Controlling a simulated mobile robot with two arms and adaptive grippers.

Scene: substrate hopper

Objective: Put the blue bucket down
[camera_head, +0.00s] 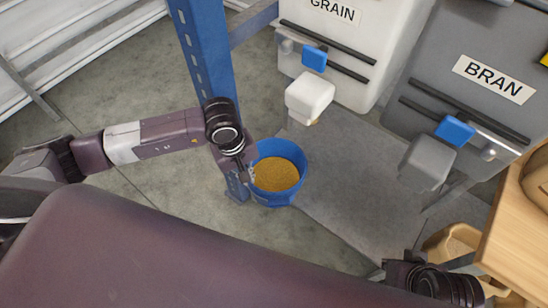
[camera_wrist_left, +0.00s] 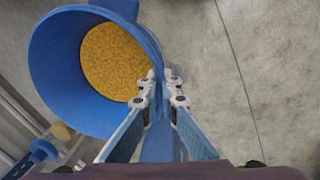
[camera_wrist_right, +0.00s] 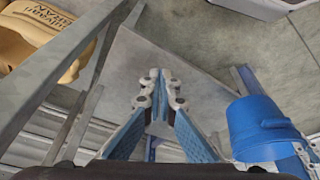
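The blue bucket (camera_head: 297,188) holds yellow-brown grain (camera_head: 277,174) and is by the foot of a blue post. It appears upright; I cannot tell whether it touches the floor. In the left wrist view the bucket (camera_wrist_left: 52,75) shows from above, and my left gripper (camera_wrist_left: 159,85) is shut on its blue edge, one finger on each side. In the head view my left gripper (camera_head: 248,172) is at the bucket's left side. My right gripper (camera_wrist_right: 160,80) is shut and empty, away from the bucket (camera_wrist_right: 262,130). It also shows at the lower right in the head view (camera_head: 392,268).
The blue post (camera_head: 205,50) rises behind the bucket. A white GRAIN hopper (camera_head: 345,25) and a grey BRAN hopper (camera_head: 470,55) stand at the back. Grey flooring (camera_head: 350,180) lies right of the bucket. A wooden table (camera_head: 520,240) and tan sacks (camera_wrist_right: 45,40) are at the right. Concrete floor at left is clear.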

